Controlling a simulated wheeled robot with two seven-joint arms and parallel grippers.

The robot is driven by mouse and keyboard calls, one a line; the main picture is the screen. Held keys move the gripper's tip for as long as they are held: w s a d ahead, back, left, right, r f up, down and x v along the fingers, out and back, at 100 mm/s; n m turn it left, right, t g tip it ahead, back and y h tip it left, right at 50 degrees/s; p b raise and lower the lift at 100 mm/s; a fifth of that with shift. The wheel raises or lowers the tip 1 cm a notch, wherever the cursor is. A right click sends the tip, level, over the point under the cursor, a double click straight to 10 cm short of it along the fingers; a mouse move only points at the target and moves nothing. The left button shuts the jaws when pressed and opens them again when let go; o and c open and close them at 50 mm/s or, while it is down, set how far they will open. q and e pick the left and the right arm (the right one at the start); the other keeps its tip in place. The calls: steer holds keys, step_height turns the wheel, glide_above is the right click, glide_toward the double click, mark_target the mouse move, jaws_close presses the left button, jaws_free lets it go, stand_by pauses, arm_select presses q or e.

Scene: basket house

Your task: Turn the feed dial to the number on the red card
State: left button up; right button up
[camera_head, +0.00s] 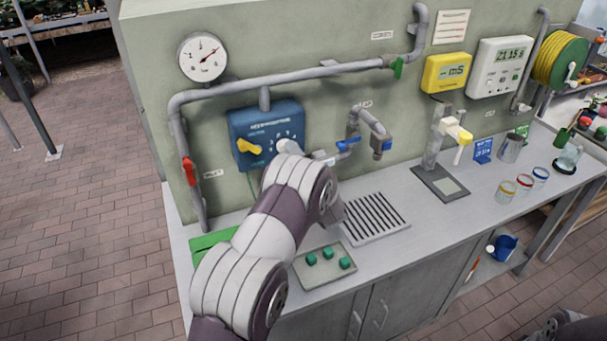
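A blue control box (262,116) is mounted on the green-grey wall panel. It carries a yellow lever or knob (249,147) at its lower left and white numerals at its right. My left arm reaches up in front of it, and its end (288,147) covers the lower right of the box. A feed dial is not clearly made out; part of the numbered area is hidden. The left fingertips are not distinguishable, so their opening and contact cannot be told. No red card can be made out. My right gripper is not in view.
A red-handled pipe valve (189,171) is left of the box; a blue-handled tap (349,144) is right.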

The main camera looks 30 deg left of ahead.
arm_select(q)
steer(key=b+v, duration=0.2)
steer(key=v, duration=0.7)
steer(key=shift+d, duration=0.1)
